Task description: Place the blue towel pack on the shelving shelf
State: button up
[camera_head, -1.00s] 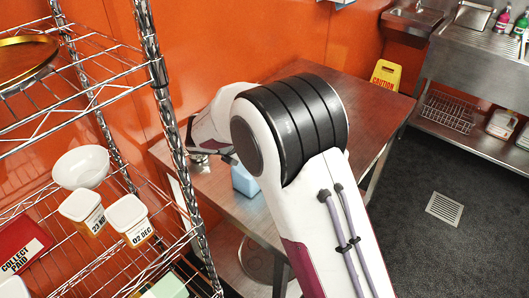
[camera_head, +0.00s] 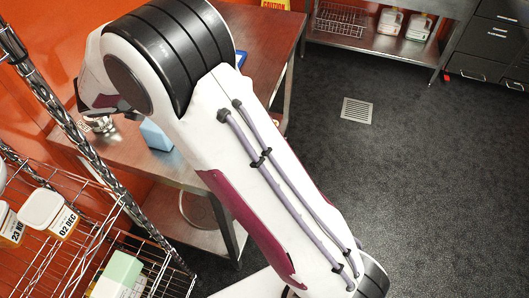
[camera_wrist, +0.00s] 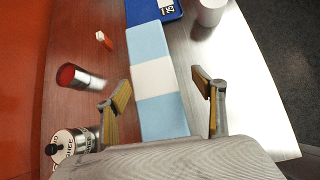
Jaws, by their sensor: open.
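The blue towel pack (camera_wrist: 152,80), light blue with a white band across its middle, lies on the metal table (camera_wrist: 232,85). In the wrist view my gripper (camera_wrist: 163,92) is open, with one finger on each side of the pack's near part. I cannot tell how high the fingers are above the table; no grip shows. In the head view the towel pack (camera_head: 156,135) shows partly beside my arm, which hides much of the table. The wire shelving (camera_head: 75,185) stands at the left, its lower shelf holding white labelled tubs (camera_head: 45,212) and a pale green-and-white pack (camera_head: 118,275).
In the wrist view, a red-ended cylinder (camera_wrist: 82,77), a small red-and-white item (camera_wrist: 104,39) and a labelled canister (camera_wrist: 70,143) lie left of the pack. A blue item (camera_wrist: 155,10) and white cup (camera_wrist: 211,11) are beyond. A shelving post (camera_head: 85,140) stands between rack and table.

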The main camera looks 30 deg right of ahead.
jog(key=s+d+r+m+g+y, duration=0.1)
jog(key=s+d+r+m, duration=0.55)
jog(key=s, duration=0.25)
jog(key=s+d+r+m+g+y, duration=0.1)
jog(key=s+d+r+m, duration=0.5)
jog(key=s, duration=0.3)
jog(key=s+a+m+t+y, duration=0.1)
jog(key=s+m+y, duration=0.3)
jog(key=s+m, duration=1)
jog(key=shift+s+a+r, duration=0.4)
jog(key=shift+s+r, duration=0.05)
jog(key=shift+s, duration=2.7)
jog(key=o, duration=0.5)
